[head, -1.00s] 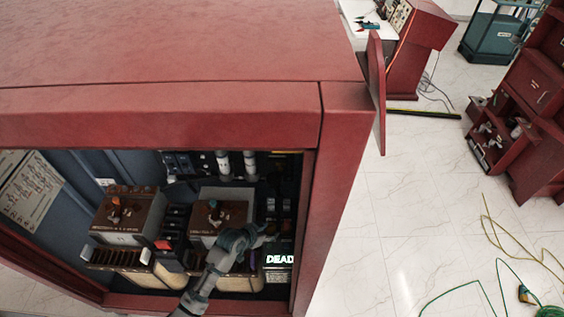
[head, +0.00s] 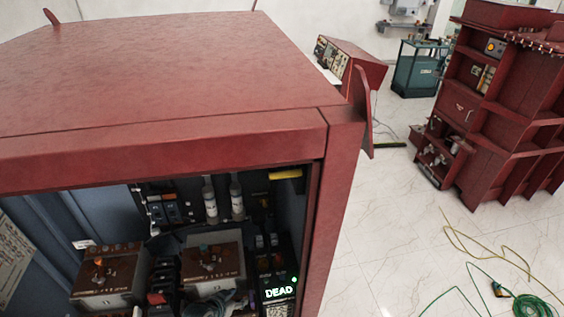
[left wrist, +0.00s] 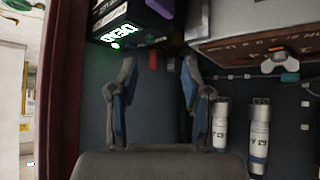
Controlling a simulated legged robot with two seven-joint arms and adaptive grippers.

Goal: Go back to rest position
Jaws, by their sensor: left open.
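My left gripper (head: 218,306) shows at the bottom edge of the head view, partly cut off, inside the open red cabinet (head: 168,142). In the left wrist view its two fingers (left wrist: 160,85) are apart with nothing between them. The black box with a lit green "DEAD" display (head: 279,292) stands just right of the gripper in the head view. The display also shows upside down at the top left of the left wrist view (left wrist: 117,31). My right gripper is not in view.
Two brown-topped units (head: 110,272) (head: 213,262) stand inside the cabinet. White cylinders (head: 237,197) are on its back wall. The cabinet's red front post (head: 333,200) borders the opening on the right. Green and yellow cables (head: 470,290) lie on the floor. Another red cabinet (head: 505,110) stands at the right.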

